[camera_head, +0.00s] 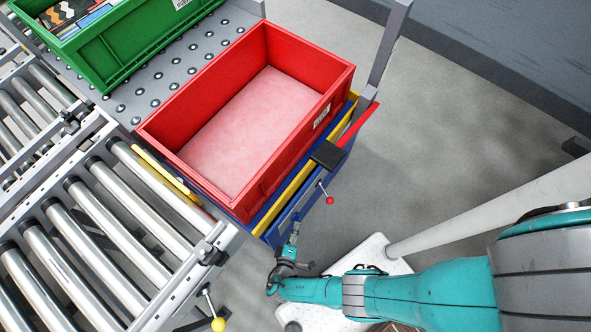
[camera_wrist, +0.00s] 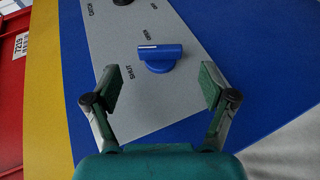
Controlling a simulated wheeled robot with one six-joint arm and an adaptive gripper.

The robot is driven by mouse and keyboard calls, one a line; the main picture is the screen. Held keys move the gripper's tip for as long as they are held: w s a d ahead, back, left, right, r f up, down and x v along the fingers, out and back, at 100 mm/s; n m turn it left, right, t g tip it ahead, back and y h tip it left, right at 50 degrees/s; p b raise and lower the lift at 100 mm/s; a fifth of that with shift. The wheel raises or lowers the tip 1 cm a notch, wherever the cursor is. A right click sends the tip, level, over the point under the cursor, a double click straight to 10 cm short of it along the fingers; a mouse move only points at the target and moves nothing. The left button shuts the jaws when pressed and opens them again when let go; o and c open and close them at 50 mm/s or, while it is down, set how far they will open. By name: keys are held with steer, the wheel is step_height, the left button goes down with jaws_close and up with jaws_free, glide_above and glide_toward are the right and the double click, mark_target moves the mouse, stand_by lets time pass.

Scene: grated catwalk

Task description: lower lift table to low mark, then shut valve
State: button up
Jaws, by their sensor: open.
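The lift table (camera_head: 262,226), blue with a yellow band, carries a red crate. No low mark is readable on it. A grey panel (camera_wrist: 110,43) on its blue side fills the middle of the wrist view. The blue valve handle (camera_wrist: 160,58) sits on this panel with a white line on its upper left, between the words OPEN and SHUT. My gripper (camera_wrist: 160,88) is open and empty. Its fingertips are spread either side of the handle's line, short of the handle and apart from it. In the head view my gripper (camera_head: 293,238) is at the table's near side.
The red crate (camera_head: 163,154) is empty. A red-knobbed lever (camera_head: 328,200) and a black pad (camera_head: 327,155) stick out from the table's right side. A green crate (camera_head: 105,70) stands on the ball deck behind. Roller conveyors (camera_head: 85,230) lie left.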

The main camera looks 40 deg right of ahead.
steer(key=shift+v, duration=1.65)
